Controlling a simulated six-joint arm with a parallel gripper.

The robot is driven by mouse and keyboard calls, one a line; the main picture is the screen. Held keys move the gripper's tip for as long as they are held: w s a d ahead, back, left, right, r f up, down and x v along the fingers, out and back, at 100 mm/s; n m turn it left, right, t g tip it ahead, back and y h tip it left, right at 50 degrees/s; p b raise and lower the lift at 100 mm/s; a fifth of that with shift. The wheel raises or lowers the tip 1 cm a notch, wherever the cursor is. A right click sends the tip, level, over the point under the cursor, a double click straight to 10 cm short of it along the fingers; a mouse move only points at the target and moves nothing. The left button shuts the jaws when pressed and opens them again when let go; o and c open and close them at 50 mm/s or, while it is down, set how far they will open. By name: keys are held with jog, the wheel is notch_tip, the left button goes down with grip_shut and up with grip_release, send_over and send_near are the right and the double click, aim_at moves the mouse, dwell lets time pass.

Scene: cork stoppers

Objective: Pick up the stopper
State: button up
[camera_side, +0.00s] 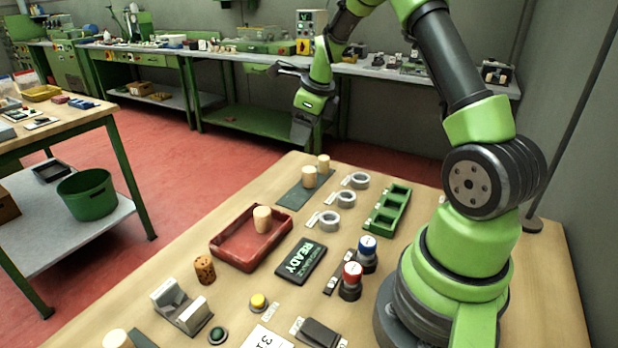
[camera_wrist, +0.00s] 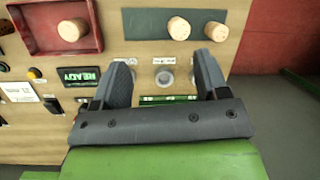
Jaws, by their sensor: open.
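Several stoppers stand on the wooden table. A pale stopper (camera_side: 262,219) is in the red tray (camera_side: 222,243); it also shows in the wrist view (camera_wrist: 71,29). Two more pale stoppers, one nearer (camera_side: 309,176) and one farther (camera_side: 323,164), stand on a dark green mat (camera_side: 292,197). Both show in the wrist view, beyond my fingertips (camera_wrist: 179,28) (camera_wrist: 217,31). A brown speckled cork stopper (camera_side: 204,269) stands on the bare table, left of the tray's near corner. Another pale stopper (camera_side: 117,339) is partly cut off at the bottom edge. My gripper (camera_wrist: 164,65) is open and empty, raised above the table's far end.
White rings (camera_side: 329,221) and a green slotted holder (camera_side: 387,210) lie right of the mat. A black READY sign (camera_side: 301,261), red-capped (camera_side: 351,281) and blue-capped (camera_side: 367,254) pieces, and a grey cradle (camera_side: 180,306) stand nearer. Bare wood shows along the table's left edge.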

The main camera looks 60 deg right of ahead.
aim_at(309, 169)
jog(key=d+f+m, duration=0.1)
jog(key=f, duration=0.2)
jog(key=d+f+m, duration=0.2)
jog(key=f, duration=0.1)
jog(key=d+f+m, duration=0.1)
jog(key=f, duration=0.2)
jog(key=shift+w+d+f+m+g, duration=0.1)
jog(key=shift+d+f+m+g, duration=0.05)
jog(key=shift+f+m+g, duration=0.15)
jog(key=shift+x, duration=3.1)
jog(key=shift+w+r, duration=0.1)
jog(key=shift+w, duration=0.1)
jog(key=c, duration=1)
